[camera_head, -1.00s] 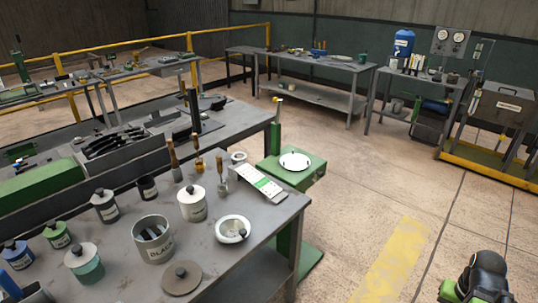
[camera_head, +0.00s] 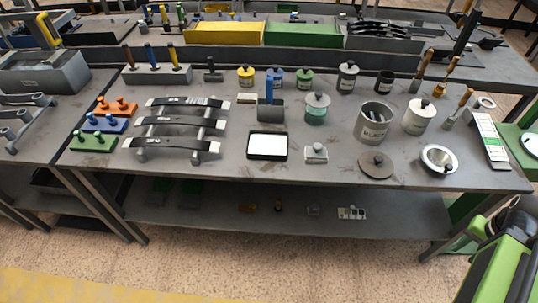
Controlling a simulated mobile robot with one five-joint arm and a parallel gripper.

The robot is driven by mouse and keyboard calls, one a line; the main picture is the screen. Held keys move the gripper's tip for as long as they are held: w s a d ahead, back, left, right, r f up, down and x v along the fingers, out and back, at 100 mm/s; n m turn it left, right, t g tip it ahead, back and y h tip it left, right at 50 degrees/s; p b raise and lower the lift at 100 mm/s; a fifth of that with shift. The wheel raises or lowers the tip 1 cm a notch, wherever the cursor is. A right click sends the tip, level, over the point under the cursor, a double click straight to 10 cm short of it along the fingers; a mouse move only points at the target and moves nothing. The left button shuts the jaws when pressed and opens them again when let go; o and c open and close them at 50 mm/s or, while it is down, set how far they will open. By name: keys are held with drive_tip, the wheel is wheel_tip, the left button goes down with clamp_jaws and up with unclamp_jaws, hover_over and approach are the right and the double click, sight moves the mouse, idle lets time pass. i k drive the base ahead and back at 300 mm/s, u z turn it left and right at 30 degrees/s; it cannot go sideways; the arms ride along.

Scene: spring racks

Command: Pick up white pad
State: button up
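A flat white pad (camera_head: 268,145) with a black frame lies near the front edge of the grey workbench, around the middle of the camera view. Its top is bare and nothing covers it. A green and black part of my arm shows at the lower right, in front of the bench's right end and well apart from the pad. I see no gripper fingertips.
Close around the pad are a knobbed metal block (camera_head: 316,153), a blue-handled tool (camera_head: 269,101) and a rack of dark curved strips (camera_head: 178,125). A round brown lid (camera_head: 376,164) and a white bowl (camera_head: 439,159) lie further right. Open floor lies in front of the bench.

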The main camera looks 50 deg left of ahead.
sight(316, 154)
drive_tip(key=u, duration=0.75)
drive_tip(key=k, duration=0.15)
drive_tip(key=u, duration=2.05)
drive_tip(key=i, duration=1)
drive_tip(key=u, duration=0.3)
